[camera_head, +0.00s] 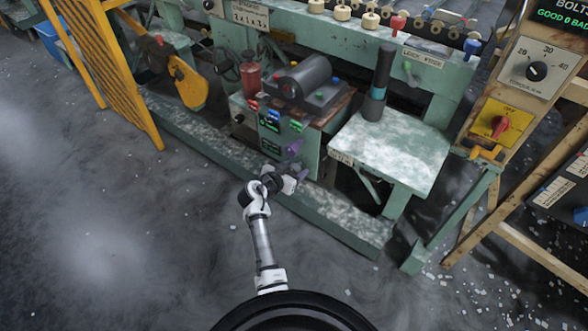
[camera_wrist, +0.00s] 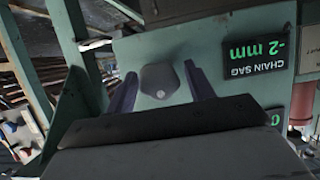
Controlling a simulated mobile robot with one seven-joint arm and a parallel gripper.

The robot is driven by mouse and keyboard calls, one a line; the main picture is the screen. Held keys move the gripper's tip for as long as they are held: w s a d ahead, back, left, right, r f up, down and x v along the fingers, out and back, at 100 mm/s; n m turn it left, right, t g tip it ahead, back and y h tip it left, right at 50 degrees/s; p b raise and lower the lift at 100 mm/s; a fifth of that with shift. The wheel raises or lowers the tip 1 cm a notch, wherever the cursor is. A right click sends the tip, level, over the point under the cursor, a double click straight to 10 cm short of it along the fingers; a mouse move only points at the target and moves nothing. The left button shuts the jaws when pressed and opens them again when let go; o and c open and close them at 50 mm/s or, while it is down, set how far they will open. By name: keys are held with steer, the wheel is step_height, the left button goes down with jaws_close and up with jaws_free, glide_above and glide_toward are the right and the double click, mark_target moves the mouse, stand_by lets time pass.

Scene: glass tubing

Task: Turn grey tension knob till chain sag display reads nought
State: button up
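The grey tension knob (camera_wrist: 160,80) is on the green panel, with the chain sag display (camera_wrist: 257,55) to its right in the wrist view. The display reads -2 mm in green, upside down in this view. My gripper (camera_wrist: 161,72) is open, with one purple finger on each side of the knob. Gaps show between the knob and both fingers, and no contact is visible. In the head view my gripper (camera_head: 298,160) is at the right part of the panel front. The knob is not clearly visible there. The chain sag display (camera_head: 270,147) is small and unreadable there.
A second display (camera_wrist: 275,118) is partly cut off by my gripper body. A green side table (camera_head: 400,150) with a dark cylinder (camera_head: 376,90) stands right of the panel. A green floor beam (camera_head: 330,215) runs below. The floor in front is mostly clear, with scattered shards at right.

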steer(key=c, duration=0.7)
